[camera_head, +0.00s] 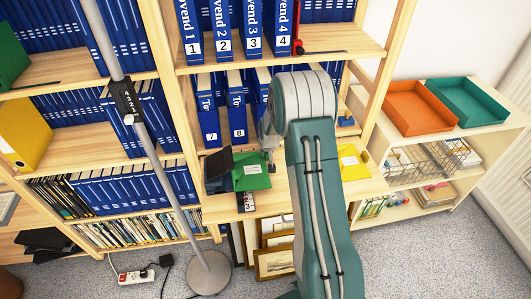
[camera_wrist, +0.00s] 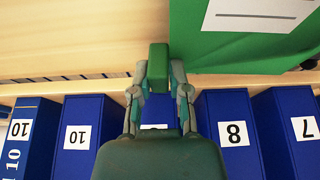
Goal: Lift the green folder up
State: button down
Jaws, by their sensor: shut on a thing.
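The green folder (camera_head: 254,180) is at the front of the middle bookcase's lower shelf, beside a dark binder. In the wrist view, the folder (camera_wrist: 205,58) fills the upper right and has a white label. My gripper (camera_wrist: 158,78) is shut on a small green block-like part next to the folder's left edge, which looks like part of it. In the head view, my gripper (camera_head: 269,152) is at the folder's right side, partly hidden by my arm. I cannot tell whether the folder is clear of the shelf.
Numbered blue binders (camera_head: 208,110) stand behind the folder. A yellow folder (camera_head: 353,163) lies to the right. A lamp pole (camera_head: 158,160) rises at the left. Orange (camera_head: 417,107) and teal (camera_head: 470,101) trays sit on the right shelf. Framed pictures (camera_head: 274,262) lean below.

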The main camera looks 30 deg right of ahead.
jog(key=shift+s+d+f, duration=0.1)
jog(key=shift+f, duration=0.05)
jog(key=shift+a, duration=0.35)
jog(key=c, duration=0.5)
grip_release()
jog(key=shift+a, duration=0.35)
jog(key=shift+c, duration=0.2)
jog(key=shift+d+r, duration=0.2)
jog(key=shift+d, duration=0.35)
jog(key=shift+r, duration=0.15)
jog(key=v, duration=1.1)
jog(key=shift+r, duration=0.2)
jog(key=shift+s+a, duration=0.1)
jog(key=shift+a, duration=0.05)
